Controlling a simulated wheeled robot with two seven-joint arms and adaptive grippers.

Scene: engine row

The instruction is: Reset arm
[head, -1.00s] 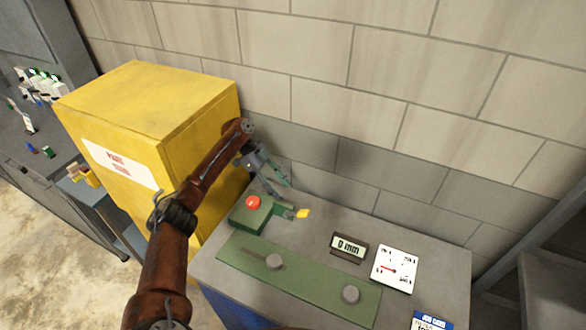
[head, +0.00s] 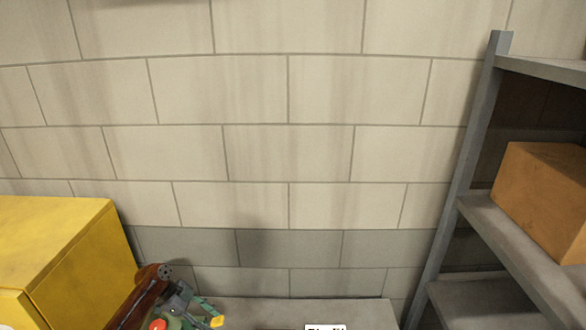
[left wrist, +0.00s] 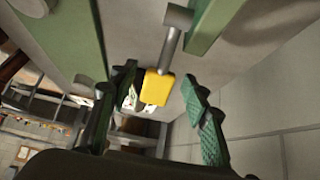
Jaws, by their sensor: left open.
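My left arm (head: 145,300) comes in at the bottom of the head view beside the yellow cabinet. My left gripper (head: 204,306) is at its end, above the grey bench. In the left wrist view my left gripper (left wrist: 158,100) is open, with its green-padded fingers apart. A yellow piece (left wrist: 157,88) on a grey rod shows between or behind the fingers; I cannot tell whether it touches them. The yellow piece also shows in the head view (head: 217,322). A red button (head: 158,325) is partly in view below the gripper. My right gripper is not in view.
A yellow cabinet (head: 60,240) stands at the left. The grey bench top (head: 270,312) shows at the bottom edge. A grey shelf rack (head: 462,165) with an orange-brown box (head: 548,190) is at the right. A block wall (head: 290,100) closes off the back.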

